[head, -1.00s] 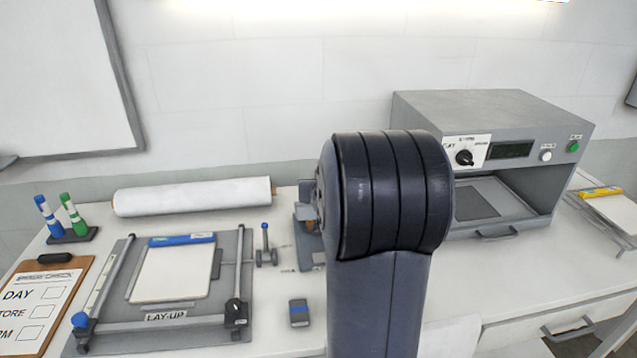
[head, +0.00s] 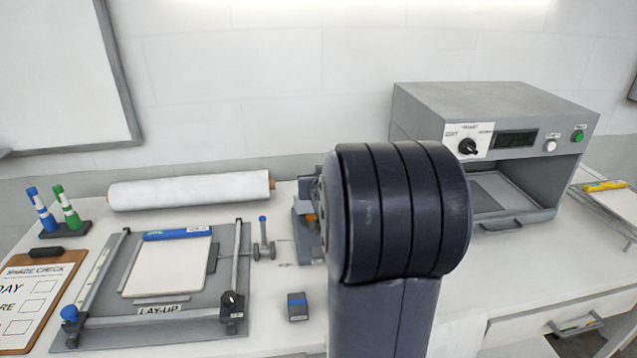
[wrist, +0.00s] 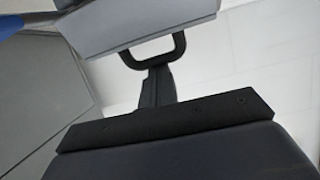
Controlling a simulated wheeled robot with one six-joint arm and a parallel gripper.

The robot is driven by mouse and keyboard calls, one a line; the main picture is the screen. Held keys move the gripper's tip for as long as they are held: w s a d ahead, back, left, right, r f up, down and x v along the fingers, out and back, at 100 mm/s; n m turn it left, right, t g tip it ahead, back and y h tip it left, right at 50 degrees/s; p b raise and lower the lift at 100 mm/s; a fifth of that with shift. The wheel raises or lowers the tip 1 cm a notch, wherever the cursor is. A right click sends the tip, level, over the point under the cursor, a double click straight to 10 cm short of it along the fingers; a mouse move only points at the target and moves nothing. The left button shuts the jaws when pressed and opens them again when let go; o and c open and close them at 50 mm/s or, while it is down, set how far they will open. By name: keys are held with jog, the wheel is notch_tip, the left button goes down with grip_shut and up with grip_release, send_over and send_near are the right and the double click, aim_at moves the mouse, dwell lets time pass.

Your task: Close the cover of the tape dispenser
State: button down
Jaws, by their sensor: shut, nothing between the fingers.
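In the wrist view, a grey panel (wrist: 140,22) with a dark loop handle (wrist: 178,50) is at the top. It may be the dispenser's cover, but I cannot tell for sure. My gripper (wrist: 157,76) is shut and empty, its fingers pointing at the handle and close to it. Whether they touch is unclear. The head view does not show the gripper.
A grey press (head: 495,105) stands to the right, its tray in the open front. On the left are a lay-up board (head: 100,285), a white roll (head: 190,190), a small roller tool (head: 263,240) and a small grey-blue block (head: 298,307). The bench between them is clear.

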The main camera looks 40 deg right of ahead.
jog(key=shift+s+f+b, duration=0.1)
jog(key=shift+f+b, duration=0.15)
jog(key=shift+b, duration=0.05)
jog(key=f+b, duration=0.1)
jog(key=b, duration=0.2)
jog(key=s+t+b, duration=0.1)
jog(key=b, duration=0.2)
jog(key=shift+a+f+h, duration=0.3)
jog(key=shift+f, duration=0.05)
jog(key=t+b, duration=0.1)
jog(key=b, duration=0.2)
jog(key=s+f+b, duration=0.1)
jog(key=b, duration=0.3)
jog(key=shift+s+a+f+t+h, duration=0.2)
jog(key=shift+a+t+h, duration=0.1)
jog(key=shift+t+h, duration=0.1)
jog(key=shift+s+a+f+b, duration=0.1)
jog(key=shift+s+f+b, duration=0.1)
jog(key=shift+f+b, duration=0.3)
jog(key=shift+s+a+f+b, duration=0.1)
jog(key=shift+s+f+b, duration=0.05)
jog(key=shift+b, duration=0.5)
jog(key=shift+s+f, duration=0.1)
jog(key=shift+f, duration=0.15)
jog(key=shift+f, duration=0.2)
jog(key=shift+r, duration=0.1)
